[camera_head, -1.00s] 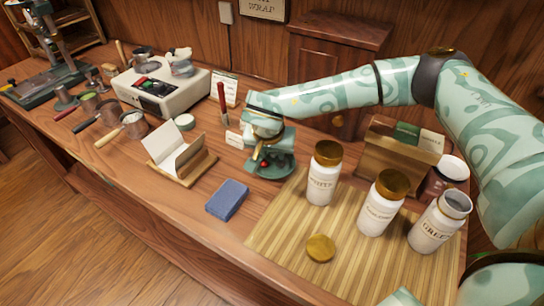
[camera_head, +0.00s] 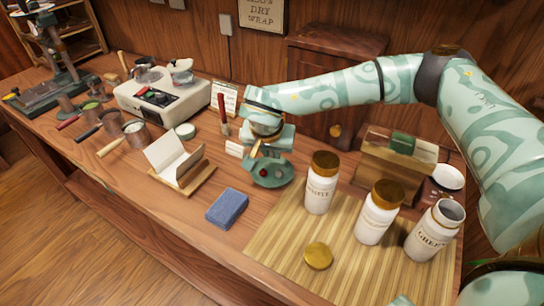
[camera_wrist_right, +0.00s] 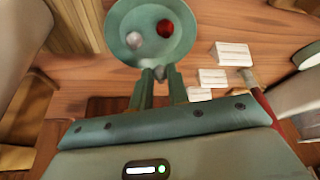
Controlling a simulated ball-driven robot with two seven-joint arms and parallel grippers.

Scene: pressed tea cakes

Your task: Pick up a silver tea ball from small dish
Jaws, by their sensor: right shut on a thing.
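The small green dish (camera_head: 283,180) stands on the counter, left of the white jars. In the right wrist view the dish (camera_wrist_right: 182,52) holds a silver tea ball (camera_wrist_right: 134,40) and a red ball (camera_wrist_right: 165,28). The red ball also shows in the head view (camera_head: 263,173). My right gripper (camera_head: 255,152) is just above the dish. Its fingertips (camera_wrist_right: 160,76) are shut on a small grey, shiny thing, seemingly another silver tea ball, mostly hidden between them at the near side of the dish. My left gripper is not in view.
White jars (camera_head: 321,188) and a loose gold lid (camera_head: 318,256) stand on the bamboo mat (camera_head: 285,262). A blue block (camera_head: 227,208) and an open booklet on a wooden stand (camera_head: 182,180) lie left of the dish.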

